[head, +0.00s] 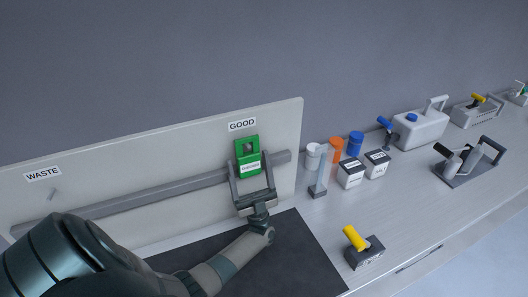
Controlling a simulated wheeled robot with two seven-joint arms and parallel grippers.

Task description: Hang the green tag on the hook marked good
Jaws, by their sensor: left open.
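The green tag (245,150) is upright against the light board (150,152), directly below the GOOD label (242,126). It has a dark hole near its top and a white label strip. The hook marked good is not distinguishable; the tag covers the place below its label. My left gripper (251,169) is open, with one finger on each side of the tag's lower part. I cannot tell whether the fingers touch it. My right gripper is not in view.
A WASTE label (42,174) with a bare hook (53,194) is at the board's left. A grey rail (150,204) crosses the board. Several cups and boxes, a white jug (420,127) and a yellow-handled block (363,249) stand on the counter to the right. A dark mat (295,262) lies in front.

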